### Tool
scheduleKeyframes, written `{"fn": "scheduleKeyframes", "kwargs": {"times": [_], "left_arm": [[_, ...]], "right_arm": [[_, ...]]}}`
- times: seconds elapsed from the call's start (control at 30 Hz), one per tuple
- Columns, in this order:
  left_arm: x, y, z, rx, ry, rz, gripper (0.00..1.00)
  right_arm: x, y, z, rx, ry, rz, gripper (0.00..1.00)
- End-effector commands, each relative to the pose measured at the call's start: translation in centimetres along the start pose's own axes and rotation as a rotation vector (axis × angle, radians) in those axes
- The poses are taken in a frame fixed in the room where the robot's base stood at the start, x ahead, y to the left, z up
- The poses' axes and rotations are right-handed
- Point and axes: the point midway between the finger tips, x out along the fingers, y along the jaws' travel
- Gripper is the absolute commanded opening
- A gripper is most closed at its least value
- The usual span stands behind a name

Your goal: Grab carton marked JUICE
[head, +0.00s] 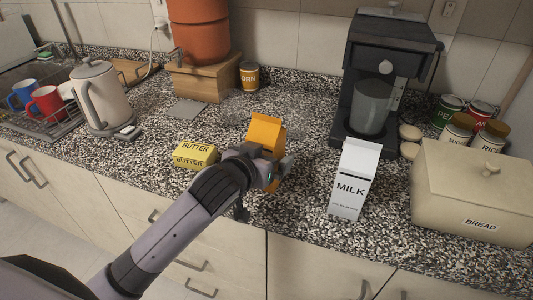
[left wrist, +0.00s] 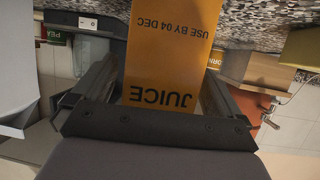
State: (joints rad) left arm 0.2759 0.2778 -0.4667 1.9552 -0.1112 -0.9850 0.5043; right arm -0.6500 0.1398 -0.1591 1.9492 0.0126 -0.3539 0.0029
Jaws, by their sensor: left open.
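The orange JUICE carton (head: 266,132) stands upright on the speckled counter, its lower part mostly hidden behind my left gripper (head: 268,174). In the left wrist view, which looks upside down, the carton's front (left wrist: 168,60) shows "JUICE" and "USE BY 04 DEC". It sits between the two fingers of my left gripper (left wrist: 157,92), which are open with one on each side. I cannot tell whether either finger touches it. My right gripper is not in view.
A white MILK carton (head: 351,182) stands to the right, and a yellow BUTTER block (head: 195,155) lies to the left. A coffee machine (head: 386,70) stands behind, and a BREAD box (head: 470,195) is at the far right. A CORN can (head: 249,76) stands at the back.

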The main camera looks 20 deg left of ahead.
Motion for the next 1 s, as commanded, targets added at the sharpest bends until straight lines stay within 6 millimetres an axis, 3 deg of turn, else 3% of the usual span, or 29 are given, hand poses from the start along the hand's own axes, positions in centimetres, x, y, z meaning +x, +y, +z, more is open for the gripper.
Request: {"fn": "scheduleKeyframes", "kwargs": {"times": [0.37, 0.47, 0.63, 1.0], "left_arm": [[0.91, 0.02, -0.01, 0.0, 0.001, 0.0, 1.0], [0.91, 0.01, 0.0, 0.0, 0.001, 0.0, 0.74], [0.9, 0.0, 0.02, 0.0, 0.0, 0.0, 0.19], [0.66, 0.0, -0.76, -0.001, 0.007, 0.0, 0.19]], "right_arm": [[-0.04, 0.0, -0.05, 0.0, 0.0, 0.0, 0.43], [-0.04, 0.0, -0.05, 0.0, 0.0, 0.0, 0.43], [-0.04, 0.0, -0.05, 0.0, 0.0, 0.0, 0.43], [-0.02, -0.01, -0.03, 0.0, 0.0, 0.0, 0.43]]}}
